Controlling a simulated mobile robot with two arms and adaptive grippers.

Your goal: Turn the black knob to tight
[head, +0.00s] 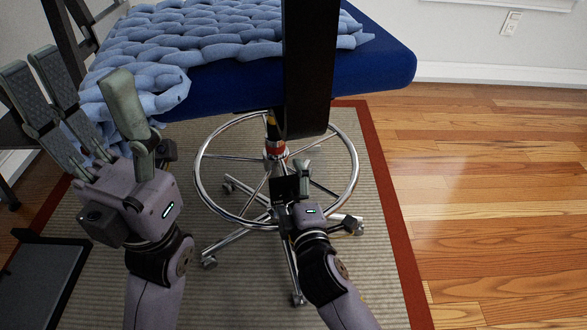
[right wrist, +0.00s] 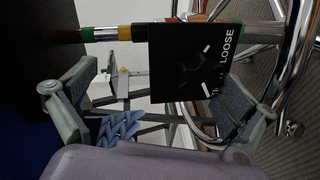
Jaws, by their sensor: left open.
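The black knob (right wrist: 192,66) is dim against a black square plate (right wrist: 172,58) in the right wrist view. The plate's edge reads "LOOSE", with the other word partly hidden. Short white marks show around the knob; where it points I cannot tell. In the head view the plate (head: 284,188) is small and dark, beneath the chair's seat. My right gripper (right wrist: 158,82) faces the plate, fingers apart on either side, with nothing between them that I see gripped. In the head view it (head: 296,182) is partly hidden. My left gripper (head: 82,88) is open and empty, beside the seat.
The blue chair seat (head: 385,62) carries a knitted blue blanket (head: 225,32). A chrome foot ring (head: 203,190) surrounds the chair's column near my right gripper. A dark upright bar (head: 307,70) crosses in front of the seat. The wooden floor (head: 490,190) at right is clear.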

